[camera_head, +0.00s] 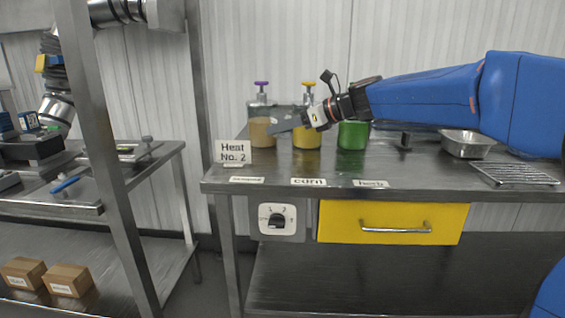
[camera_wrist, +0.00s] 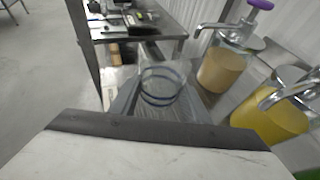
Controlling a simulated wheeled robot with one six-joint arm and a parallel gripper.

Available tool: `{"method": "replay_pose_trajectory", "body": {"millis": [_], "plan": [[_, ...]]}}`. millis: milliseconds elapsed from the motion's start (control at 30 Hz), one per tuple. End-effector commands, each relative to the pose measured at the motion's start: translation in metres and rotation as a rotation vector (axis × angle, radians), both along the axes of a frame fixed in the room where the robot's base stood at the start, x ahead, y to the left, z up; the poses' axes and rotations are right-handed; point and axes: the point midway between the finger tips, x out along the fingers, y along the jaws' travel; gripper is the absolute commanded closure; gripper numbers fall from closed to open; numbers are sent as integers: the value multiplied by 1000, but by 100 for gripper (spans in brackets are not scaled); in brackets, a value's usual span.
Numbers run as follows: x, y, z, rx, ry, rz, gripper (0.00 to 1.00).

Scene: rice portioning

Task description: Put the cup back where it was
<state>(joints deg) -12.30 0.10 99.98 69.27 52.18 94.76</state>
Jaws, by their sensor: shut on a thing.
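A clear cup with dark blue bands (camera_wrist: 160,84) sits between the fingers of my gripper in the wrist view. My gripper (camera_wrist: 158,100) is shut on it. In the head view my gripper (camera_head: 282,126) reaches left over the steel counter (camera_head: 330,173), in front of the pump jars. The cup cannot be made out clearly in the head view. The cup looks empty, and I cannot tell whether its base touches the counter.
A tan jar with a purple pump (camera_head: 263,132), a yellow jar (camera_head: 307,140) and a green jar (camera_head: 352,135) stand close by. A "Heat No. 2" sign (camera_head: 234,152) stands at the counter's left edge. A metal pan (camera_head: 467,144) and wire rack (camera_head: 513,174) lie right.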

Motion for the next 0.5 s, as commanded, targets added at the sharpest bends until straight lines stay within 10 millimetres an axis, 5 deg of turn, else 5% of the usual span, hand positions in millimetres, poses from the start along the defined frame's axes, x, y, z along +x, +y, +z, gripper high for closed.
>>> {"method": "replay_pose_trajectory", "body": {"millis": [500], "plan": [[0, 0, -62, 0, 1, 0, 86]]}}
